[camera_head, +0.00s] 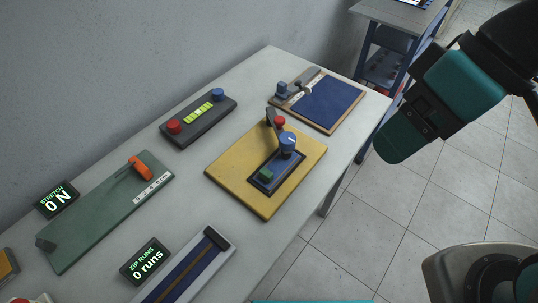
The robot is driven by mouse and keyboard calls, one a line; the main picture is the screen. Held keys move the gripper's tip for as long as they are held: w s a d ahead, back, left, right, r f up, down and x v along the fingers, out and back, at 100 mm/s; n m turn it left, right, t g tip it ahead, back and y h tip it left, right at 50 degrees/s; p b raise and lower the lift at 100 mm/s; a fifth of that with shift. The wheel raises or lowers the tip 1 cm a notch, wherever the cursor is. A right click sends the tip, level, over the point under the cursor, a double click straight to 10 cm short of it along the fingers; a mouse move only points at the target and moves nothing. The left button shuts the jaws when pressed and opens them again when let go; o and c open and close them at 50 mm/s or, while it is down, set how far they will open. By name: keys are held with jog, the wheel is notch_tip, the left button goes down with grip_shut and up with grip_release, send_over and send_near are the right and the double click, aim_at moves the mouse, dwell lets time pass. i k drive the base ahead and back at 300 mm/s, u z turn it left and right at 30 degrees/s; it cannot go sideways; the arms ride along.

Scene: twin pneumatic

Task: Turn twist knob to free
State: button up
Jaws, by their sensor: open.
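A round blue knob (288,141) with a small white mark on top stands on a dark rectangular base (264,184). It looks like the twist knob. A green block (266,175) sits at the near end of the same base. The base is fixed on a yellow board (235,166) on the table. Behind the knob are a red knob (279,121) and a dark lever-like piece (271,115). My teal and black arm hangs at the upper right, over the floor and apart from the board. The fingers of my gripper do not show.
The grey table (227,96) also holds a dark box (198,119) with red and blue buttons, a blue panel (327,102), a green stretch board (106,218) and a zip strip (187,270). A wall runs along the back left. Tiled floor lies open at right.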

aim_at(287, 140)
jog(key=u, duration=0.5)
jog(key=k, duration=1.25)
jog(key=i, duration=0.85)
jog(key=u, duration=0.05)
